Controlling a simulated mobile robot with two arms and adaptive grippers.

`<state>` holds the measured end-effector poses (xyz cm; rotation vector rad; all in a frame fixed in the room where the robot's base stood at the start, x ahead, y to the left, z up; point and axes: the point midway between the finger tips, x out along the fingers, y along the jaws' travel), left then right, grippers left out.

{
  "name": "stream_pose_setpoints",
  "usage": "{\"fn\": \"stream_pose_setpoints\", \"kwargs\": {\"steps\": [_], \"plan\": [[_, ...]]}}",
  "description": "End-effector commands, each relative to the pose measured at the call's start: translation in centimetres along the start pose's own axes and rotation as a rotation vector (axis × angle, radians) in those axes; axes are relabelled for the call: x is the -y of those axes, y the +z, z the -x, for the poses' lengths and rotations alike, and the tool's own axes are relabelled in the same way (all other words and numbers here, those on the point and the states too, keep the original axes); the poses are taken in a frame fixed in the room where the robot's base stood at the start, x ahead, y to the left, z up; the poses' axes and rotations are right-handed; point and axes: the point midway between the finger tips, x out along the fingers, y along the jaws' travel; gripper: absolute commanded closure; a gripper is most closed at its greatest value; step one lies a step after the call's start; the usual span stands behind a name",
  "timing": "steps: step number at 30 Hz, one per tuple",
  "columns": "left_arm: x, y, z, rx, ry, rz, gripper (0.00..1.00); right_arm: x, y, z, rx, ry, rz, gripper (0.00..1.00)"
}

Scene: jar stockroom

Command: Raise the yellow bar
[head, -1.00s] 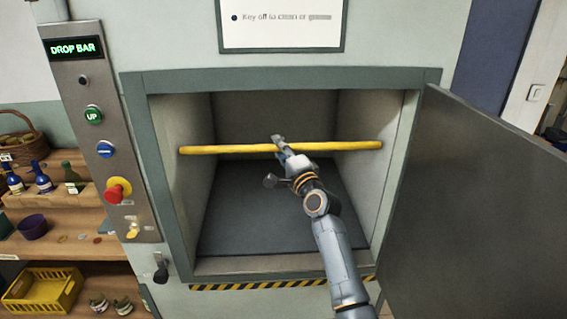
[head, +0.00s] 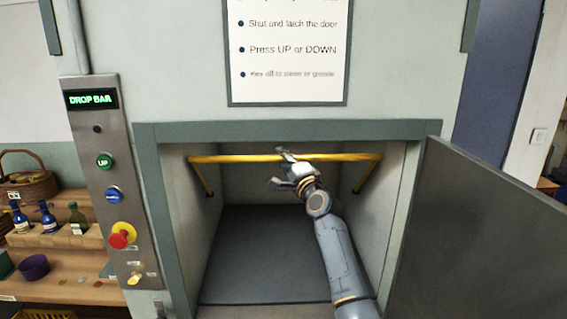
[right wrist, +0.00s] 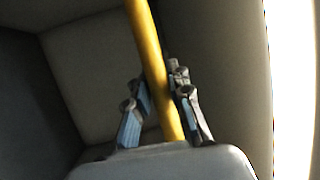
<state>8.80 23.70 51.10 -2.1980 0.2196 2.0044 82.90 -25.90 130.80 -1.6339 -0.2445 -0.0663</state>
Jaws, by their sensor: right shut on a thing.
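The yellow bar (head: 235,159) runs across the upper part of the lift's opening, with side arms (head: 201,178) slanting down along both inner walls. In the right wrist view the bar (right wrist: 147,45) passes between the two fingers of my right gripper (right wrist: 160,98). My left gripper is not in view.
The lift door (head: 485,235) stands open at the right. A control panel (head: 112,190) at the left has a display reading DROP BAR (head: 91,99), buttons and a red knob (head: 121,236). The lift floor (head: 260,255) is bare. Shelves with bottles stand at far left.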

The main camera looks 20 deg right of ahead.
Motion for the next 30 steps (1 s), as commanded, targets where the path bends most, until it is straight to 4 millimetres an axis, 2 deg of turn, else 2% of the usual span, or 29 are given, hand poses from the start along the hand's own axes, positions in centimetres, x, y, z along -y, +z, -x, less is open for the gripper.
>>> {"fn": "stream_pose_setpoints", "kwargs": {"steps": [1, 7, 8, 11, 12, 23, 26, 30], "plan": [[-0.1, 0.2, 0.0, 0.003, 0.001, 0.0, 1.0, 0.5, -0.1, -0.1, -0.002, -0.008, -0.002, 1.0], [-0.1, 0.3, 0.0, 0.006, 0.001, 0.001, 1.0, 0.6, -0.1, -0.1, -0.002, -0.01, -0.002, 1.0], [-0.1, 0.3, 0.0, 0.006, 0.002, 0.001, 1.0, 0.6, -0.1, 0.0, -0.002, -0.01, -0.002, 0.79], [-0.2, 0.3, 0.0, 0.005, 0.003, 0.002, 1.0, 0.5, -0.1, 0.0, -0.002, -0.009, -0.002, 0.59], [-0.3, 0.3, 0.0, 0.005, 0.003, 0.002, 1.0, 0.5, -0.1, 0.0, -0.001, -0.008, -0.002, 0.57], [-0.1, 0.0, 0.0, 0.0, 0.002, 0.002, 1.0, 0.2, 0.0, 0.3, 0.0, -0.004, -0.002, 0.57], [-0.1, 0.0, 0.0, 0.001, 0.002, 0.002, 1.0, 0.1, 0.1, 1.0, 0.001, -0.003, -0.002, 0.57], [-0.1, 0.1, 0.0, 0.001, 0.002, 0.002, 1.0, 0.1, 0.0, 3.0, -0.002, -0.004, -0.001, 0.57]]}}
